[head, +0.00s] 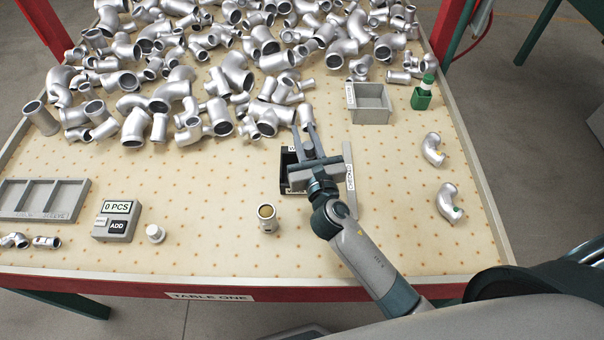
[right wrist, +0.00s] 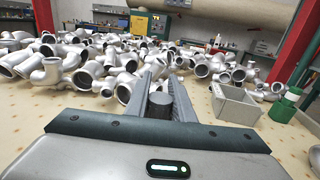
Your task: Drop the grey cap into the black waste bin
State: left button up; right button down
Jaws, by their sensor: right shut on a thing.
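My right gripper (head: 305,130) reaches over the table from the lower right, its fingers pointing toward the pile of castings. In the right wrist view, it is shut on the grey cap (right wrist: 160,104), a short dark grey cylinder between its fingers. I cannot make out the cap clearly in the head view. The black waste bin (head: 289,163) stands under and just left of the gripper, which partly covers it. The bin does not show in the right wrist view. My left gripper is not in view.
Many silver pipe castings (head: 235,72) cover the far table. A grey open box (head: 371,118) and a green bottle (head: 422,94) stand right of the bin. A divided tray (head: 80,196) and counter (head: 116,221) are left.

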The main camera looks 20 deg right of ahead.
jog(key=c, duration=1.4)
grip_release()
jog(key=shift+c, duration=0.2)
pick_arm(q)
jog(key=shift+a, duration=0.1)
pick_arm(e)
jog(key=shift+s, duration=0.15)
jog(key=s, duration=0.3)
jog(key=s+b, duration=0.1)
jog(key=s, duration=0.3)
jog(key=s+b, duration=0.1)
jog(key=s, duration=0.2)
jog(key=shift+s+a+f, duration=0.15)
jog(key=shift+a+f, duration=0.05)
jog(key=shift+a, duration=0.05)
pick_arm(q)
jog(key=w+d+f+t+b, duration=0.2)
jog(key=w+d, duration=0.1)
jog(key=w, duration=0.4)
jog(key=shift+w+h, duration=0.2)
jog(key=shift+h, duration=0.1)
pick_arm(e)
jog(key=s, duration=0.7)
jog(key=shift+a+r, duration=0.15)
jog(key=shift+r, duration=0.05)
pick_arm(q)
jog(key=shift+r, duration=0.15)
pick_arm(e)
jog(key=shift+w+r, duration=0.1)
